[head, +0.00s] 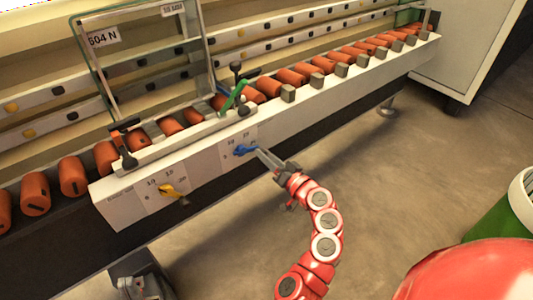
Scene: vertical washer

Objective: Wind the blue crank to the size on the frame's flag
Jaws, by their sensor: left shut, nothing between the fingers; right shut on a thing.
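The blue crank (243,151) sits on the front of the white rail, beside a small scale plate (229,143) with numbers too small to read surely. My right gripper (262,156) is shut on the crank's outer end, its red arm coming up from the bottom. The glass frame (147,67) stands upright behind the rail. Its white flag (103,37) reads about "604 N"; a smaller plate (172,9) at its top is unreadable.
A yellow crank (170,190) with its own scale is left of the blue one. Orange rollers (73,176) line the machine. A green lever (233,97) and black knobs sit on the clamp rail.

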